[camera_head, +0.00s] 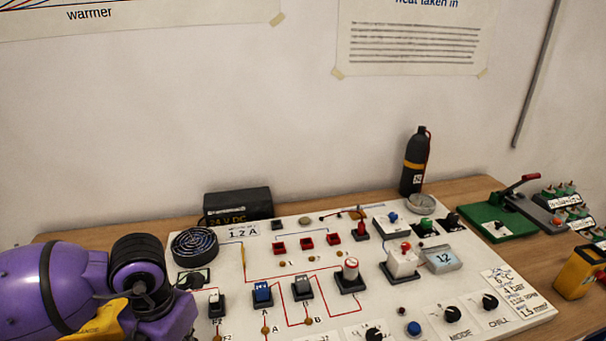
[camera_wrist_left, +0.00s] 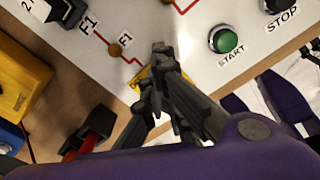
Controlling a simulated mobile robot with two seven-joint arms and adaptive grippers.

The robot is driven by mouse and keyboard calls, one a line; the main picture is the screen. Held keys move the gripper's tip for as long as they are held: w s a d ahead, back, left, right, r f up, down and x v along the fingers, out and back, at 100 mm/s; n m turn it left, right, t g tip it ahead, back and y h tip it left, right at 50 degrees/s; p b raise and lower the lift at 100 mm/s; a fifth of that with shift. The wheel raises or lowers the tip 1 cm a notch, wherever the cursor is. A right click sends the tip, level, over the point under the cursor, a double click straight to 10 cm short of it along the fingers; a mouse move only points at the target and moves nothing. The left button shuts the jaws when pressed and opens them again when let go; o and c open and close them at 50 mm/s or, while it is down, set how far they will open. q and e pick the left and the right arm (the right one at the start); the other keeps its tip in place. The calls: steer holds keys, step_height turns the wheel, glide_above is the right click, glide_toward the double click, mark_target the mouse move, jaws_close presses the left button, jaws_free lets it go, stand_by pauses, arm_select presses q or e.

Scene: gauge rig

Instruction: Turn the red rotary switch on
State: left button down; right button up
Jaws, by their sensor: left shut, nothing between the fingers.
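A knob with a red and white top (camera_head: 351,268) stands on a black base on the white panel in the head view. A smaller red knob (camera_head: 405,247) sits on a white box to its right. I cannot tell for sure which is the red rotary switch; neither is recognisable in the left wrist view. In the head view my purple left arm is at the lower left, with the fingertips out of sight. My right gripper is not in view.
The white panel (camera_head: 225,262) carries several switches and knobs. A green START button (camera_wrist_left: 224,40) is right of my left fingers. A black bottle (camera_head: 415,165) stands behind the panel. A green-based lever switch (camera_head: 497,222) and a yellow meter (camera_head: 577,274) are at the right.

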arm_select(q)
steer(key=shift+d, duration=0.15)
steer(key=shift+s+d+r, duration=0.1)
steer(key=shift+s+d, duration=0.05)
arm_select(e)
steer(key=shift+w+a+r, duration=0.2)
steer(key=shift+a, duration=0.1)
arm_select(q)
steer(key=shift+d, duration=0.1)
steer(key=shift+d, duration=0.1)
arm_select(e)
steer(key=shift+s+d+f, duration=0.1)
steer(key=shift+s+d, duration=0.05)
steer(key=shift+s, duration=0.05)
arm_select(q)
steer(key=shift+w+d+r, duration=0.1)
steer(key=shift+w+d, duration=0.05)
steer(key=shift+w, duration=0.15)
step_height(320, 180, up, 6)
steer(key=p, duration=0.3)
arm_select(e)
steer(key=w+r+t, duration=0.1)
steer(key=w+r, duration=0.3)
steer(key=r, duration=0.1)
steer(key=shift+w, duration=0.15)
